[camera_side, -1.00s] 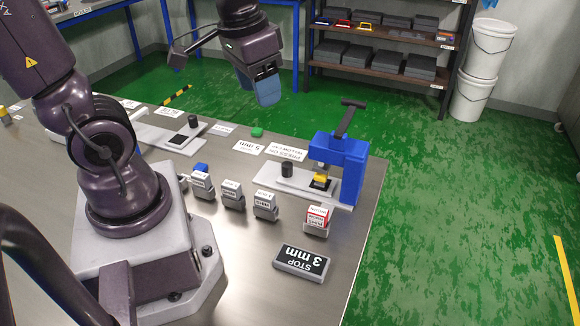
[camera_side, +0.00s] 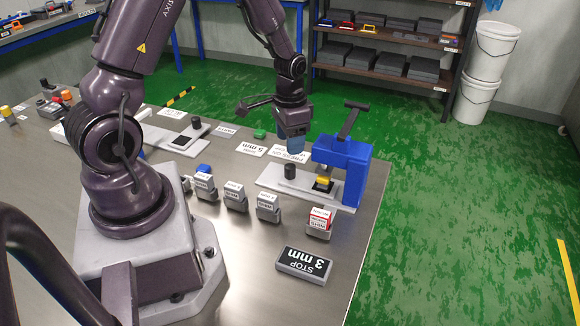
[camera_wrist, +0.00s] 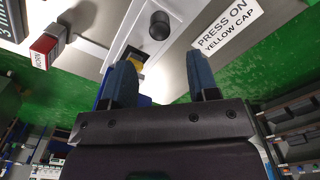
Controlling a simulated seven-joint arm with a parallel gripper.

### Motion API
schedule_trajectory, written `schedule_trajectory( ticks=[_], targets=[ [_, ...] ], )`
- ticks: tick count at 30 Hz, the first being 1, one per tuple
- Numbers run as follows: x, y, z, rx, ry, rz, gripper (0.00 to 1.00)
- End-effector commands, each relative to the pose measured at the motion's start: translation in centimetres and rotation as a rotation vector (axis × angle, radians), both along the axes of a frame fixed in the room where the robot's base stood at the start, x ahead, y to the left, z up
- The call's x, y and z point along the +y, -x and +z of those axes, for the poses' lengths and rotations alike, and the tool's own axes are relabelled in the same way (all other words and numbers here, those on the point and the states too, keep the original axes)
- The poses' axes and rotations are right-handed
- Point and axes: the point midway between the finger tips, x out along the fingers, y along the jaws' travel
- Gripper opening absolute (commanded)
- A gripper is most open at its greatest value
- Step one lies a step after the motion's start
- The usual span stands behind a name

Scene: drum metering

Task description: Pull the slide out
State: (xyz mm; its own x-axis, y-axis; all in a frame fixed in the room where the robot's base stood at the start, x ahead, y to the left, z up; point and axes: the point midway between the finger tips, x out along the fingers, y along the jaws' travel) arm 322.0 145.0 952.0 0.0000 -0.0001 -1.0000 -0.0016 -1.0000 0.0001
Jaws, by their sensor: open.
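The slide (camera_side: 306,187) is a pale plate with an upright black knob (camera_side: 290,171) at its left end. It lies in the light base of a blue press (camera_side: 357,172), and a yellow-topped piece (camera_side: 323,180) sits over a dark square under the press. In the wrist view the knob (camera_wrist: 159,25) stands on the pale slide (camera_wrist: 138,28), beyond my fingertips. My gripper (camera_wrist: 160,63) is open and empty. In the side view my gripper (camera_side: 293,150) hangs above and behind the knob, apart from it. The press partly hides the slide's right end.
A "STOP 3 mm" block (camera_side: 304,265), a red-topped block (camera_side: 319,222) and several grey blocks stand in front. Another plate with a black knob (camera_side: 196,123) lies at the left. The table's right edge is close to the press.

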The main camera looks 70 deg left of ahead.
Motion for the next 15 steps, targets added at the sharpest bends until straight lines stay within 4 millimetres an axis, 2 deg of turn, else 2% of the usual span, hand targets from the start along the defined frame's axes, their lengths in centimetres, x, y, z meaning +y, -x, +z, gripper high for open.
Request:
schedule_trajectory(
  ticks=[1, 6, 12, 15],
  targets=[
    [-0.1, 0.2, -1.3, 0.007, 0.003, 0.000, 0.54],
    [-0.1, 0.1, -4.8, 0.005, 0.002, 0.001, 0.54],
    [0.0, 0.1, -7.5, 0.003, 0.001, 0.002, 0.54],
    [0.0, 0.0, -8.2, 0.001, 0.000, 0.002, 0.54]
  ],
)
